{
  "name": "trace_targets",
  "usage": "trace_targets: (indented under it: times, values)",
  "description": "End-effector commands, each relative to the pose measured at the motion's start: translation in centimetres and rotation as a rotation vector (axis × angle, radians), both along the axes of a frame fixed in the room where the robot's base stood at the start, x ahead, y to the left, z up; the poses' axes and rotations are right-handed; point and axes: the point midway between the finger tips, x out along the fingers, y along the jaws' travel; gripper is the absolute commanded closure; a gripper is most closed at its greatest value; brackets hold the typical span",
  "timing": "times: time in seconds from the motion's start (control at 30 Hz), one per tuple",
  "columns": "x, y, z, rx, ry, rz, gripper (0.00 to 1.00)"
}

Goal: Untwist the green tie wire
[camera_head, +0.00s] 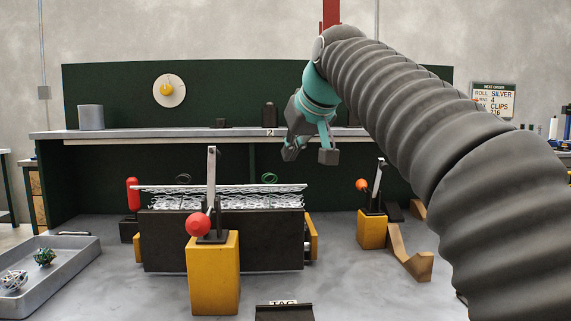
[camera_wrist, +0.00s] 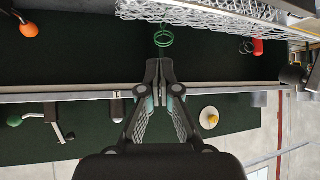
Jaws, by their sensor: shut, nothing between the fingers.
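The green tie wire shows as a small green coil (camera_head: 269,178) behind the right part of the silver wire mesh (camera_head: 255,202). It also shows in the wrist view (camera_wrist: 163,38), beyond my fingertips and close to the mesh edge. My gripper (camera_head: 309,155) hangs above and to the right of the mesh, in front of the shelf. In the wrist view its fingers (camera_wrist: 165,75) are together with nothing held, apart from the coil. A darker coil (camera_head: 183,178) sits behind the left part of the mesh.
A red-ball lever (camera_head: 198,224) on a yellow block stands before the mesh. An orange-ball lever (camera_head: 362,185) stands right. A red handle (camera_head: 133,195) is at the mesh's left end. A grey tray (camera_head: 75,272) holds wire balls. The shelf (camera_head: 200,134) runs behind.

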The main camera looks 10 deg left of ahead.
Motion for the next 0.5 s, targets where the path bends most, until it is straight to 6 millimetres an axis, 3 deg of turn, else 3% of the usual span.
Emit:
trace_targets:
  times: [0.5]
  values:
    - [4.8, 3.1, -5.4, -0.001, 0.002, 0.001, 1.0]
